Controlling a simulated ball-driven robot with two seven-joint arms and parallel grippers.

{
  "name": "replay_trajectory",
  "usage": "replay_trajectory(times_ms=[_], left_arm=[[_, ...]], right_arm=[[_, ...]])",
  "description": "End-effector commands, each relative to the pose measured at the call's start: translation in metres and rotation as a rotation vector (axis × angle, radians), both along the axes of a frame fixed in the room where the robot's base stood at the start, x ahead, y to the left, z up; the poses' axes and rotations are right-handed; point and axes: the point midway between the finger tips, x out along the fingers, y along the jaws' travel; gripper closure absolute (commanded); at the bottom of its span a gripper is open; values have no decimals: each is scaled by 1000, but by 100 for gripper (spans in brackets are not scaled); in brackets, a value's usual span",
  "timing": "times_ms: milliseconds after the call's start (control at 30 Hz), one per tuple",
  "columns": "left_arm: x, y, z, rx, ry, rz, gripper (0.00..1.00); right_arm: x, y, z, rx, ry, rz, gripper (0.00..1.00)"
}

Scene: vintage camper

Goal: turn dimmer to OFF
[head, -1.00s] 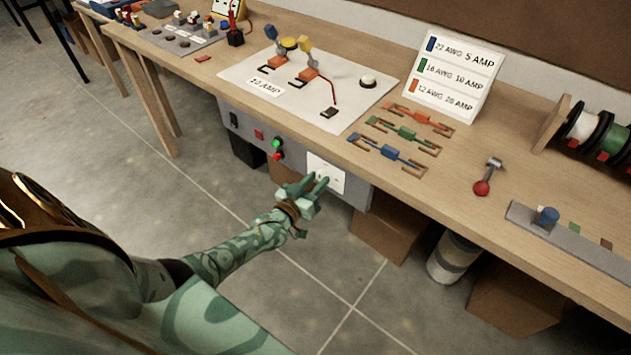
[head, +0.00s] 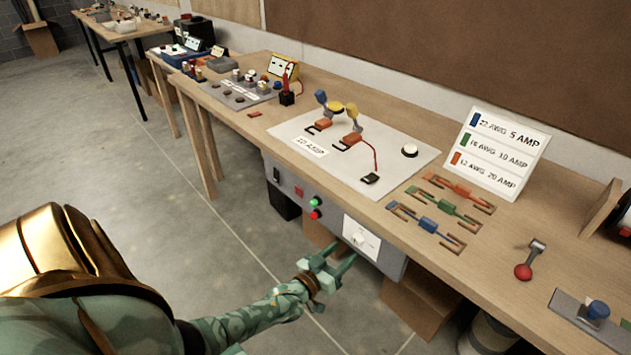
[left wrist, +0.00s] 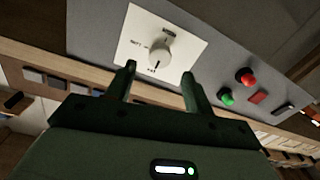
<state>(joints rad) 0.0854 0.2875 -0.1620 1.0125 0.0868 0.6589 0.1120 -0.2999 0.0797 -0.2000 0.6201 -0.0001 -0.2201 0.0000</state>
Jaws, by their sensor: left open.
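In the left wrist view a dark pointer line on the knob faces the lower label, whose small text I cannot read surely. In the head view the knob (head: 360,238) shows on its plate. My left gripper (head: 335,262) is open, its two fingers apart and empty, just in front of and below the knob. In the left wrist view the fingertips (left wrist: 158,72) lie either side below the knob, not gripping it. My right gripper is not in view.
Green (head: 314,202) and red (head: 316,214) buttons and a black switch (head: 276,174) sit on the panel left of the dimmer. The wooden bench top (head: 245,110) overhangs the panel. Cardboard boxes (head: 418,305) stand beneath. The floor in front is clear.

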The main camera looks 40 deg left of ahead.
Motion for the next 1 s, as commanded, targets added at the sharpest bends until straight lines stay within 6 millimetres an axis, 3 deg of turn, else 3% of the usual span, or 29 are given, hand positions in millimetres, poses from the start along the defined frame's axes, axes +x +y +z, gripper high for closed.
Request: replay_trajectory(times_ms=[200,433,600,1000], left_arm=[[-63,1,2,-1,3,-1,47],[-108,2,1,0,3,-1,47],[-121,3,0,-1,1,0,47],[-123,3,0,-1,1,0,47]], right_arm=[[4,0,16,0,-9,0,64],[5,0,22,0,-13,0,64],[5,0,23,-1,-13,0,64],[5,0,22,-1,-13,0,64]])
